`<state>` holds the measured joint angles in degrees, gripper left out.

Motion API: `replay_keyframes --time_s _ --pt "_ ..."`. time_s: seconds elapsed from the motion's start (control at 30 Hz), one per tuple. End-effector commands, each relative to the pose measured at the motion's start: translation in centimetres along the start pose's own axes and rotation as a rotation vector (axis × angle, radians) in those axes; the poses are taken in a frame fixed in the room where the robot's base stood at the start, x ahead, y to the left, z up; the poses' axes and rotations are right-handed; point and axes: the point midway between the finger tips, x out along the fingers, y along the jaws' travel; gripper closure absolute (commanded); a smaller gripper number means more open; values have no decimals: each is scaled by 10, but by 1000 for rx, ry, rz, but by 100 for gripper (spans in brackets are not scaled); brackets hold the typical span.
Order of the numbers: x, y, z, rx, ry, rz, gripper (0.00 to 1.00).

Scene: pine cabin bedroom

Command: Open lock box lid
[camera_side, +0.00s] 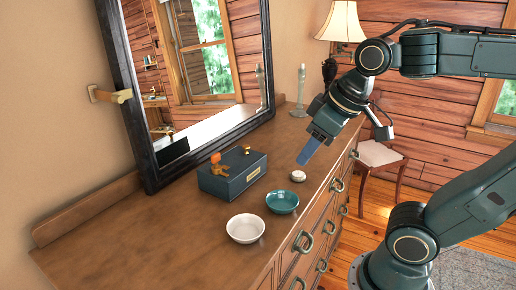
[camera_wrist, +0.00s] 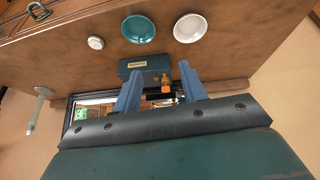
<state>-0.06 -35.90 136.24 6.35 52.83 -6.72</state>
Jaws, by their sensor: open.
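The lock box (camera_side: 226,183) is a dark blue-grey box on the wooden dresser top, in front of the mirror. Its lid looks shut.
A teal bowl (camera_side: 282,203) and a white bowl (camera_side: 246,229) stand in front of the box. A small round white item (camera_side: 298,176) lies right of it. The framed mirror (camera_side: 160,180) leans close behind. A glass candlestick (camera_side: 301,88) and lamp (camera_side: 341,22) stand farther back.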

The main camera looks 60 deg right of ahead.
Motion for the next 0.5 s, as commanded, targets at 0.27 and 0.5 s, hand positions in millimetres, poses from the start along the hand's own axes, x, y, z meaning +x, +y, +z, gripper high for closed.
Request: replay_keyframes --time_s 0.27,0.5 --pt "2 32 -63 -47 -64 97 58" --pt "12 57 -113 -85 -130 169 58"
